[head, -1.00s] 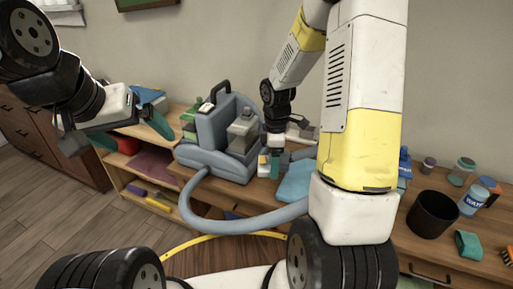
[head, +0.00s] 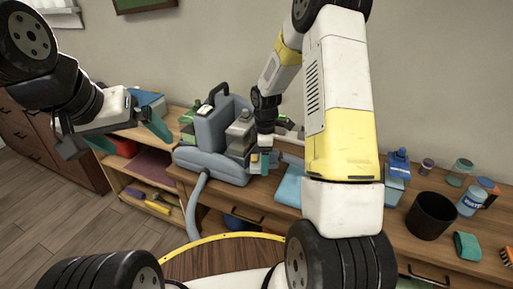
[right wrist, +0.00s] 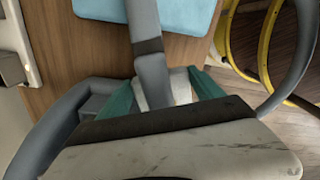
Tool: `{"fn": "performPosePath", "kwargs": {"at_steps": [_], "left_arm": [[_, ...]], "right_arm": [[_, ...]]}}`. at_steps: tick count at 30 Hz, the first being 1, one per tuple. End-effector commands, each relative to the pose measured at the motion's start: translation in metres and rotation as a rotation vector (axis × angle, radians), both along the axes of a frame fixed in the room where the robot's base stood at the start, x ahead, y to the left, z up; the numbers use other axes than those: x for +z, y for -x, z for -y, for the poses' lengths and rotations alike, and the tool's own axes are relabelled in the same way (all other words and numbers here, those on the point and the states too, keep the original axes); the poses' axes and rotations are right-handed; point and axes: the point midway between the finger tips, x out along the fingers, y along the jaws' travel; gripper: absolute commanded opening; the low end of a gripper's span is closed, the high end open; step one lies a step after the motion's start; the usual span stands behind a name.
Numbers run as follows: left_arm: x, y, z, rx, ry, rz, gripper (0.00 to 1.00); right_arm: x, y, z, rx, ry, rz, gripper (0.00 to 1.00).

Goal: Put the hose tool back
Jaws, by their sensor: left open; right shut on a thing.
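The grey-blue cleaning machine (head: 207,135) with a black top handle stands on the wooden bench. Its grey hose (head: 194,205) hangs down in front of the bench. My right gripper (head: 264,160) is just right of the machine, low over the bench. In the right wrist view, my right gripper (right wrist: 168,90) has its teal fingers shut on the grey hose tool (right wrist: 150,72), whose tube runs up the picture. Much of the tool is hidden by the gripper. My left gripper (head: 130,134) is open and empty, left of the machine.
A light blue cloth (head: 290,184) lies right of the machine. A black bin (head: 431,214), a blue bottle (head: 397,166), a teal sponge (head: 467,246) and several jars stand farther right. Open shelves (head: 150,203) are below left. My right arm hides the middle of the bench.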

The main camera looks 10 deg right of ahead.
Motion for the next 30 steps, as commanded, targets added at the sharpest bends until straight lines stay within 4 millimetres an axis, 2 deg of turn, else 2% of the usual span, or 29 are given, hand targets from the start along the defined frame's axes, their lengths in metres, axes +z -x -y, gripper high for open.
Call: {"fn": "performPosePath", "kwargs": {"at_steps": [14, 15, 18, 30], "left_arm": [[0.000, 0.000, 0.000, 0.000, 0.000, 0.000, 0.99], [0.000, 0.000, 0.000, 0.000, 0.000, 0.000, 0.99], [0.000, 0.000, 0.000, 0.000, 0.000, 0.000, 0.99], [0.000, 0.000, 0.000, 0.000, 0.000, 0.000, 0.99]], "right_arm": [[-0.012, 0.000, 0.000, 0.000, 0.000, 0.000, 0.25], [-0.012, 0.000, 0.000, 0.000, 0.000, 0.000, 0.78], [-0.012, 0.000, 0.000, 0.000, 0.000, 0.000, 0.97], [-0.006, 0.000, 0.000, 0.000, 0.000, 0.001, 0.98]]}}
